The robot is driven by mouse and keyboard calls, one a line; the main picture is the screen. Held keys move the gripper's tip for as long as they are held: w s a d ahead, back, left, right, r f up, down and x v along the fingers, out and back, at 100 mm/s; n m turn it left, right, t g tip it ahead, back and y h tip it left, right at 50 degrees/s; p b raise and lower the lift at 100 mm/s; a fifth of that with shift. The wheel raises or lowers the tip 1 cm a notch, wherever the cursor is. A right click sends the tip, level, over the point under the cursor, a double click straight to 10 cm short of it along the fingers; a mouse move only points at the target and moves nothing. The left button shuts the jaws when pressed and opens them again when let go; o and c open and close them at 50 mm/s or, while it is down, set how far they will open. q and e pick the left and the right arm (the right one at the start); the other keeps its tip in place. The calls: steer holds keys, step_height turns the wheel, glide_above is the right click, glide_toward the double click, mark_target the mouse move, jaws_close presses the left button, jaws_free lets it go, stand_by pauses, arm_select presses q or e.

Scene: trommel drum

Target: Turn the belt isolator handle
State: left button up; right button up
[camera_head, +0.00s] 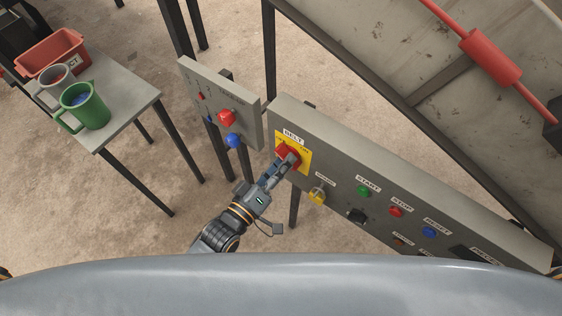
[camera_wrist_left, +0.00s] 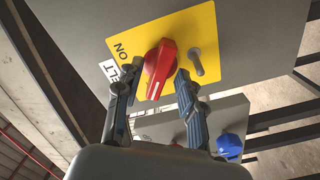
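The belt isolator handle is a red rotary knob (camera_head: 284,151) on a yellow plate (camera_head: 305,159) at the left end of the long grey panel, under a BELT label (camera_head: 293,137). In the left wrist view the red handle (camera_wrist_left: 161,66) stands slightly tilted on the yellow plate (camera_wrist_left: 206,38), with ON printed to its left. My left gripper (camera_head: 281,166) is at the handle. In the left wrist view its fingers (camera_wrist_left: 156,82) are spread on either side of the handle's lower end, with gaps visible. Whether either fingertip touches it is unclear. My right gripper is not in view.
A smaller grey panel (camera_head: 247,100) with red and blue knobs stands just left of the gripper. Green START (camera_head: 363,191), red STOP (camera_head: 395,211) and blue (camera_head: 429,232) buttons sit along the long panel. A table (camera_head: 133,92) with jugs and a red bin is at left.

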arm_select(q)
steer(key=c, duration=0.3)
jaws_close()
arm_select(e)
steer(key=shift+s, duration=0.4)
